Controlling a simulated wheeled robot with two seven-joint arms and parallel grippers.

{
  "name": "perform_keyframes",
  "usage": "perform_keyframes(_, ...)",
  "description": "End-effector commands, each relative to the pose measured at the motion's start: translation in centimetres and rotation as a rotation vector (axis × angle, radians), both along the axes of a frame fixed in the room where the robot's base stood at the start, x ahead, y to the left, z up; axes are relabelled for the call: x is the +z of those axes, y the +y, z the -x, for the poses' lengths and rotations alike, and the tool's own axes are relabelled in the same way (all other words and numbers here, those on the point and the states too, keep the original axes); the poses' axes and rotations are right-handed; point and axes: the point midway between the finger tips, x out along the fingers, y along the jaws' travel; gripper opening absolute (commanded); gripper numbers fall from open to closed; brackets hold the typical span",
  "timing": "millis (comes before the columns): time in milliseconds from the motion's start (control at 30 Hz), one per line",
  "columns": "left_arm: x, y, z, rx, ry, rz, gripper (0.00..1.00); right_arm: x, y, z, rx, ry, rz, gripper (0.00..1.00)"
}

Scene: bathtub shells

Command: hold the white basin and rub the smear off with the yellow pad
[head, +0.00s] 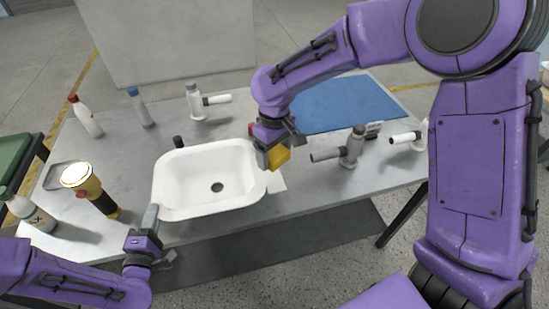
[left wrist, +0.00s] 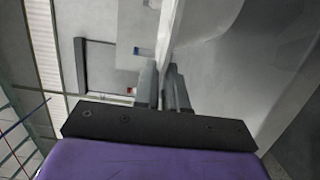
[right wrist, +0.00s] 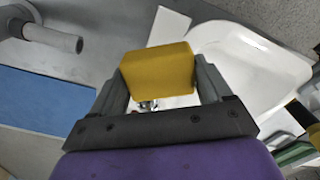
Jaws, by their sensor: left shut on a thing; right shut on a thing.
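The white basin (head: 190,172), with a dark drain hole, sits on the grey table. My left gripper (head: 151,216) is shut on its near-left rim; the pale rim also shows between the fingers in the left wrist view (left wrist: 169,50). My right gripper (head: 272,153) is shut on the yellow pad (head: 279,158), held just right of the basin's right rim. In the right wrist view the pad (right wrist: 158,70) fills the space between the fingers, with the basin (right wrist: 245,60) behind it. I cannot make out a smear on the basin.
A yellow-black flashlight (head: 92,190) and a bottle (head: 30,212) stand left of the basin. A red-capped bottle (head: 86,118), a blue-capped bottle (head: 141,108) and pipe fittings (head: 352,147) stand around. A white card (head: 276,183) lies beside the basin. A blue mat (head: 350,103) lies at back right.

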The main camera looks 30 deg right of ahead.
Motion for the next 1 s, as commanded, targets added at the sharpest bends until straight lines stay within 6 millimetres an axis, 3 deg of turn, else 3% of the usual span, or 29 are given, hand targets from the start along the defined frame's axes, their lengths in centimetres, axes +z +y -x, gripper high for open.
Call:
perform_keyframes(233,0.0,0.03,-0.02,0.001,0.0,0.0,0.0,1.21,0.02,0.01,-0.001,-0.001,-0.001,0.5)
perform_keyframes(733,0.01,0.06,-0.04,0.002,0.0,0.0,0.0,1.28,0.02,0.01,-0.001,-0.001,0.0,0.5)
perform_keyframes(767,0.01,0.06,-0.04,0.002,-0.001,0.0,0.18,1.28,0.02,0.01,-0.001,-0.001,0.0,0.5)
perform_keyframes(833,0.01,0.05,-0.03,0.002,-0.001,0.0,0.4,1.27,0.02,0.01,-0.001,-0.001,0.0,0.5)
perform_keyframes(1000,0.01,0.04,-0.03,0.001,-0.001,0.0,0.41,1.27,0.02,0.01,-0.001,-0.001,0.0,0.5)
